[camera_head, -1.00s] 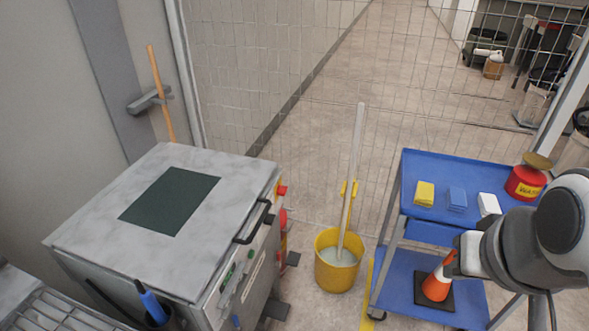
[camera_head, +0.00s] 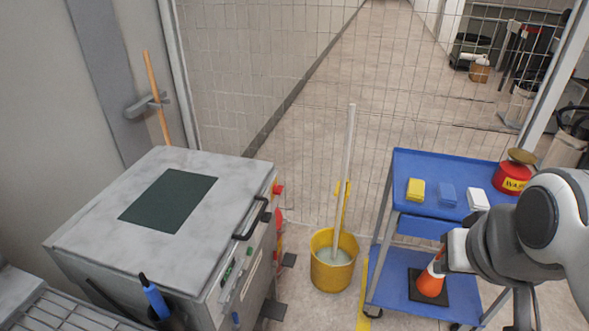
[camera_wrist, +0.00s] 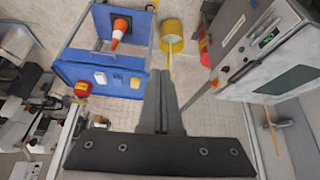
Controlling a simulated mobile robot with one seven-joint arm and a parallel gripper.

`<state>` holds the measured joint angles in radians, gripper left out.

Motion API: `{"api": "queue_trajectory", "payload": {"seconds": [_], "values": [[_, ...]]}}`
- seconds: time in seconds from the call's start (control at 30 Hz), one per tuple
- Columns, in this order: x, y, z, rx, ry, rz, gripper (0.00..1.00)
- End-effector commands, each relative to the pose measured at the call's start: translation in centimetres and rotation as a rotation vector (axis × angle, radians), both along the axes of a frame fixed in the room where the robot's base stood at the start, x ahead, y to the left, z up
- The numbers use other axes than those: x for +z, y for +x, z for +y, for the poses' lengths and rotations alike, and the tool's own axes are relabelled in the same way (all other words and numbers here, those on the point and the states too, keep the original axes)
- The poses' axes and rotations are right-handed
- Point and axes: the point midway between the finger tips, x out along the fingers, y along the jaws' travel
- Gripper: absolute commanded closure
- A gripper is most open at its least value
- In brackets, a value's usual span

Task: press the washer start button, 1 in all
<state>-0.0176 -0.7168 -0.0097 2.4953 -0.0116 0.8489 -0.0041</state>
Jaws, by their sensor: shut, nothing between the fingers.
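The washer (camera_head: 150,215) is a grey metal cabinet with a dark square on its lid, at the left of the head view. Its side panel carries small green controls (camera_head: 228,272) and a red knob (camera_head: 278,189). In the wrist view the washer (camera_wrist: 245,75) is at the upper right, with a green button (camera_wrist: 270,38) on its panel. I cannot tell which control is the start button. My gripper (camera_wrist: 166,73) is shut and empty, apart from the washer. In the head view my arm is at the right, over the cart.
A blue cart (camera_head: 385,265) with sponges, a red can (camera_head: 511,180) and an orange cone (camera_head: 430,284) stands at the right. A yellow mop bucket (camera_head: 333,272) stands between cart and washer. A wire mesh fence (camera_head: 330,110) rises behind. Some floor is clear around the bucket.

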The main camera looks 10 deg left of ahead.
Motion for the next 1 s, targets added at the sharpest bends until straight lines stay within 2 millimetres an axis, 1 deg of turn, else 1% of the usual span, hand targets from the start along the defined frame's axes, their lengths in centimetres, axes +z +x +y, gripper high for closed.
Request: {"api": "queue_trajectory", "payload": {"seconds": [0.03,0.07,0.17,0.2,0.27,0.3,0.37,0.4,0.47,0.5,0.57,0.6,0.67,0.7,0.77,0.8,0.87,0.9,1.0], "values": [[-1.4,1.1,0.1,0.015,-0.005,-0.010,1.00],[-1.9,1.9,0.1,0.027,-0.010,-0.023,1.00],[-4.4,5.6,0.5,0.076,-0.031,-0.081,1.00],[-5.5,7.2,0.8,0.100,-0.042,-0.109,1.00],[-7.3,9.8,1.4,0.141,-0.059,-0.153,1.00],[-8.4,11.4,1.9,0.168,-0.070,-0.184,1.00],[-10.2,13.7,2.8,0.211,-0.085,-0.230,1.00],[-11.4,15.1,3.5,0.242,-0.096,-0.260,1.00],[-13.3,17.1,4.6,0.288,-0.110,-0.307,1.00],[-14.6,18.4,5.5,0.322,-0.119,-0.338,1.00],[-16.6,20.2,6.9,0.373,-0.132,-0.386,1.00],[-18.0,21.2,7.9,0.408,-0.138,-0.416,1.00],[-20.1,22.6,9.6,0.463,-0.147,-0.463,1.00],[-21.6,23.4,10.8,0.503,-0.151,-0.495,1.00],[-23.8,24.4,12.6,0.562,-0.156,-0.544,1.00],[-25.4,24.9,13.9,0.603,-0.156,-0.574,1.00],[-27.7,25.4,15.9,0.666,-0.155,-0.621,1.00],[-29.2,25.6,17.2,0.707,-0.151,-0.652,1.00],[-32.6,25.6,20.3,0.806,-0.138,-0.724,1.00]]}}
